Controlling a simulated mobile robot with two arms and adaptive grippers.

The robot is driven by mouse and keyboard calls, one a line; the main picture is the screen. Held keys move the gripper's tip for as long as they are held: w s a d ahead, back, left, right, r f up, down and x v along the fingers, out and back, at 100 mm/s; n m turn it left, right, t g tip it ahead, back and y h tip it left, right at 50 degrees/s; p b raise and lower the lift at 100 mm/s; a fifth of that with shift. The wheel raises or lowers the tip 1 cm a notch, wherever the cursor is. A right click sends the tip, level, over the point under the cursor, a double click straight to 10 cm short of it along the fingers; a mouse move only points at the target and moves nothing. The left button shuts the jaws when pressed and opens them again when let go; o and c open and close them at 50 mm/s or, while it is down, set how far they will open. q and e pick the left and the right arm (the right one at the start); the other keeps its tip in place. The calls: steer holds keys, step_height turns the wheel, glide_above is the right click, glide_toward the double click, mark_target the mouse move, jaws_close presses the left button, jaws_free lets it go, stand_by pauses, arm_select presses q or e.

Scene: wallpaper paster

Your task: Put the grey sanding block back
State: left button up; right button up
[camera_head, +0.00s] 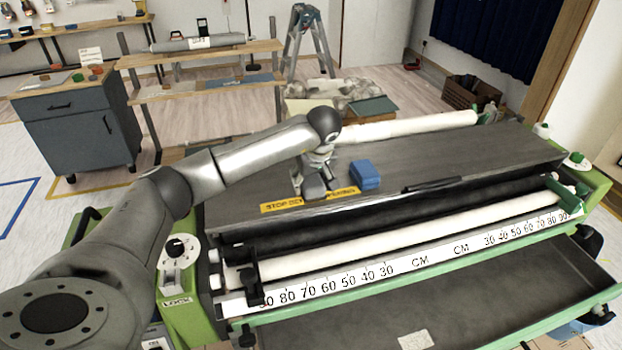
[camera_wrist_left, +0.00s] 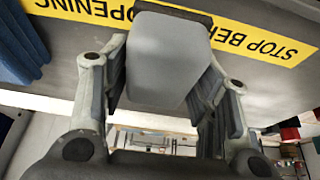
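The grey sanding block (camera_wrist_left: 168,62) is between the two fingers of my left gripper (camera_wrist_left: 160,85) in the left wrist view, and the finger pads appear to press on its sides. In the head view my left gripper (camera_head: 313,186) points down over the dark machine top, by the yellow "STOP" strip (camera_head: 283,205). The grey block (camera_head: 314,189) is small there and partly hidden by the fingers. I cannot tell whether its underside touches the top. My right gripper is not in view.
A blue block (camera_head: 364,174) sits on the machine top just right of my left gripper. A dark bar (camera_head: 432,185) lies further right. The white roll (camera_head: 410,125) runs behind. The grey cabinet (camera_head: 75,125) and wooden shelves (camera_head: 205,85) stand at the back left.

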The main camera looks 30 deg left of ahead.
arm_select(q)
steer(key=shift+o, duration=1.2)
steer(key=shift+r, duration=0.1)
